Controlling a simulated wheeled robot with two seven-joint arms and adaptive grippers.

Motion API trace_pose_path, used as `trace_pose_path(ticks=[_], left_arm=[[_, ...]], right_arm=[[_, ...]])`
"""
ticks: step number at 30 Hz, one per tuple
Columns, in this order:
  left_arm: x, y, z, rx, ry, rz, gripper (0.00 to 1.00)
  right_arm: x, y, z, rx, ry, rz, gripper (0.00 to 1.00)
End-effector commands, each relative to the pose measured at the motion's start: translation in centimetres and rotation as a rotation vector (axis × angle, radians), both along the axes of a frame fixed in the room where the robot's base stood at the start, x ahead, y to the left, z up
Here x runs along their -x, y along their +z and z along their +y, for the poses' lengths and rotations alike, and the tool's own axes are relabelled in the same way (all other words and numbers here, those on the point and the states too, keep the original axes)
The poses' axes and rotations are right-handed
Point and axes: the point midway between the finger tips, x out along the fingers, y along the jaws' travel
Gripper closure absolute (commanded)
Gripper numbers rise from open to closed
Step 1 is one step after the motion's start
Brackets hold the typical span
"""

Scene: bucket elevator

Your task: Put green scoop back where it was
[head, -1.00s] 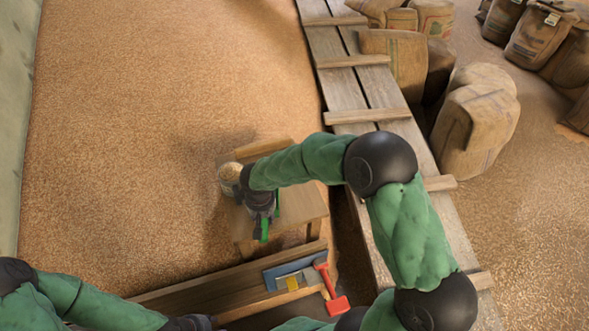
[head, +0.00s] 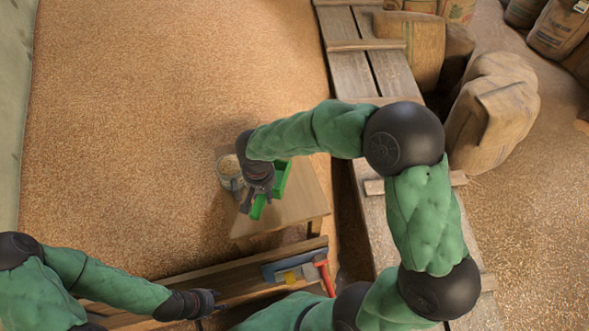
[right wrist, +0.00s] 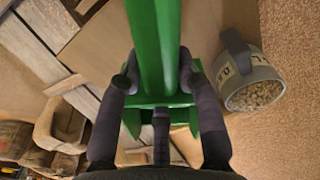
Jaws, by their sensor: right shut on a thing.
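My right gripper (head: 258,197) is shut on the green scoop (head: 283,178), above the small wooden table (head: 300,208). In the right wrist view the green scoop (right wrist: 158,45) runs up between the two fingers (right wrist: 160,85). I cannot tell whether it touches the tabletop. My left gripper (head: 208,302) is low at the left, over the wooden bench, apart from the scoop; its fingers are too small to read.
The wooden bench (head: 235,282) holds a blue tool (head: 282,266) and a red-handled tool (head: 325,275). A plank walkway (head: 350,75) and sacks (head: 490,120) lie right.

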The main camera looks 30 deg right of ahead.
Motion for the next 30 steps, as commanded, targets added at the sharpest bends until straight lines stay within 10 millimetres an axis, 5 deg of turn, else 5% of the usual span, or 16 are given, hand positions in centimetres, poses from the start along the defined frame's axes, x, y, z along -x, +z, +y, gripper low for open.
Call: trace_pose_path(ticks=[6,11,26,30], left_arm=[[0.0,1.1,0.0,0.0,0.0,0.0,0.6],[0.0,1.3,0.0,0.0,0.0,0.0,0.6],[0.0,-1.5,0.0,0.0,0.0,0.0,0.6],[0.0,-2.4,0.0,0.0,0.0,0.0,0.6]], right_arm=[[1.9,4.3,1.1,-0.025,-0.166,0.022,1.0],[2.8,5.6,1.5,-0.034,-0.241,0.038,1.0],[-2.7,1.3,-5.8,-0.036,-0.258,0.044,1.0],[-3.8,-1.3,-7.2,-0.035,-0.255,0.046,1.0]])
